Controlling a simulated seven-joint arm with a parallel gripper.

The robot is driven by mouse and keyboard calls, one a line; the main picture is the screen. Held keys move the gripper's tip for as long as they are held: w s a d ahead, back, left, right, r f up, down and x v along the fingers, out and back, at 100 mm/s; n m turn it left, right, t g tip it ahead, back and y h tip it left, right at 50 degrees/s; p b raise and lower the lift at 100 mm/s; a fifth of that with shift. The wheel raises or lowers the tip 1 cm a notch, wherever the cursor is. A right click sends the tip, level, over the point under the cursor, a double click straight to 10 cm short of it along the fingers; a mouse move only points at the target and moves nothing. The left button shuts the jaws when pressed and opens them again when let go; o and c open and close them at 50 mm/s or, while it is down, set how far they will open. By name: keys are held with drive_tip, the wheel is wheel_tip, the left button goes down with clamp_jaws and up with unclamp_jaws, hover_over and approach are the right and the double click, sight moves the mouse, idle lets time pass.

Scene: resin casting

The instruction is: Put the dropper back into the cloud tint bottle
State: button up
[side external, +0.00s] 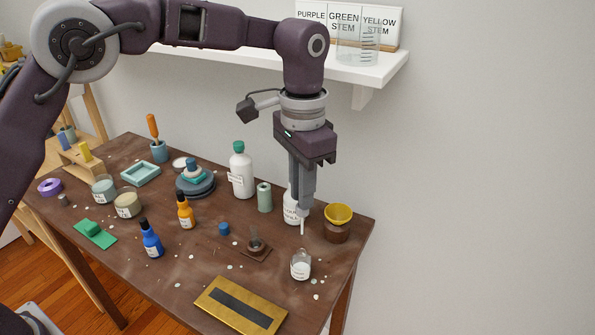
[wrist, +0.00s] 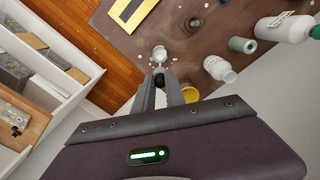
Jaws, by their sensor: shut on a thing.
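My gripper (side external: 304,208) is shut on the dropper and points straight down over the right part of the table. The dropper's pale tip (side external: 303,227) hangs below the fingers, roughly upright. In the wrist view the fingertips (wrist: 160,76) close around the dropper's dark bulb (wrist: 159,80). The cloud tint bottle (side external: 300,265), small and clear with white contents and an open top, stands below the dropper, apart from it. It also shows in the wrist view (wrist: 160,53), just beyond the fingertips. Its label is too small to read.
A white bottle (side external: 290,211) stands close behind my fingers, and a yellow bowl (side external: 338,213) on a brown base is to the right. A small brown stand (side external: 256,246) is left of the tint bottle. A gold-rimmed tray (side external: 211,297) lies in front.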

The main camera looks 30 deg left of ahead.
sight(301, 214)
drive_tip(key=shift+f, duration=0.1)
drive_tip(key=shift+f, duration=1.8)
drive_tip(key=shift+f, duration=0.1)
drive_tip(key=shift+f, duration=0.8)
drive_tip(key=shift+f, duration=1.5)
drive_tip(key=shift+f, duration=0.1)
